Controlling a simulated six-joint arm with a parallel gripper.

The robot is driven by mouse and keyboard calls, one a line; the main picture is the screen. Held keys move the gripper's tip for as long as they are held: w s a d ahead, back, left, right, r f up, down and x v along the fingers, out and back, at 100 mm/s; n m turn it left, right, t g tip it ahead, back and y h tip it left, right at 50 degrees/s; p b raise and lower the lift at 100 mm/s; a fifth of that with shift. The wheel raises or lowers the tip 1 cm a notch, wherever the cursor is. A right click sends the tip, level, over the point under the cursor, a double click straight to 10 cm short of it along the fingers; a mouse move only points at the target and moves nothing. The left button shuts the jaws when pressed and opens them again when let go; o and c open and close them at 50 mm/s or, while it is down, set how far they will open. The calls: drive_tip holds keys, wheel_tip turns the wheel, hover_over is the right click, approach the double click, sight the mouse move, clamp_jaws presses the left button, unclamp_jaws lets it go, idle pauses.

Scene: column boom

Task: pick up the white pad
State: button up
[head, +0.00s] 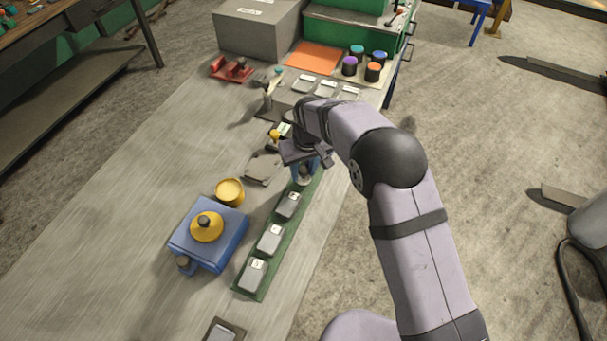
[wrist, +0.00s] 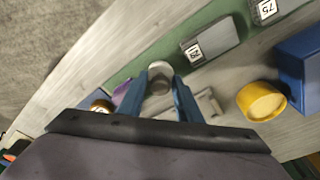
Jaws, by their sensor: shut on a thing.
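My gripper (head: 304,176) is low over the far end of the green strip on the bench, with its blue fingers pointing down. In the wrist view the fingers (wrist: 160,82) are shut on a small pale, round-ended thing, which I take to be the white pad (wrist: 159,76). The pad also shows at the fingertips in the head view (head: 305,180). My fingers and wrist hide part of it. I cannot tell whether it touches the strip.
Several labelled grey blocks (head: 269,240) sit on the green strip (head: 248,291). A blue box (head: 225,238) with a yellow knob and a yellow cup (head: 230,191) stand left of it. A grey flat piece (head: 263,168) lies close to my gripper. Coloured jars (head: 373,72) stand farther back.

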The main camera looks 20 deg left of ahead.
sight(301, 170)
wheel_tip(301, 170, up, 9)
drive_tip(key=shift+f+b, duration=0.2)
drive_tip(key=shift+b, duration=0.95)
drive_tip(key=shift+o, duration=0.5)
drive_tip(key=shift+s+a+r, duration=0.2)
drive_tip(key=shift+s+a, duration=0.05)
drive_tip(key=shift+a, duration=0.05)
drive_tip(key=s+a+f+n+p, duration=0.1)
drive_tip(key=s+a+p, duration=0.2)
drive_tip(key=s+a, duration=0.1)
drive_tip(key=s+a+f+n+p, duration=0.1)
drive_tip(key=s+a+p, duration=0.1)
drive_tip(key=s+a, duration=0.3)
drive_tip(key=s+a+f+n+p, duration=0.1)
drive_tip(key=s+a+p, duration=0.2)
drive_tip(key=s+a, duration=0.1)
drive_tip(key=shift+s+a+f+n+p, duration=0.15)
drive_tip(key=shift+s+a+n+p, duration=0.2)
drive_tip(key=shift+s, duration=0.2)
drive_tip(key=w+a+r+m, duration=0.2)
drive_tip(key=r, duration=0.1)
drive_tip(key=shift+w+a+m, duration=0.1)
drive_tip(key=shift+a+m, duration=0.25)
drive_tip(key=shift+a, duration=0.05)
drive_tip(key=shift+d+m, duration=0.1)
drive_tip(key=shift+m, duration=0.4)
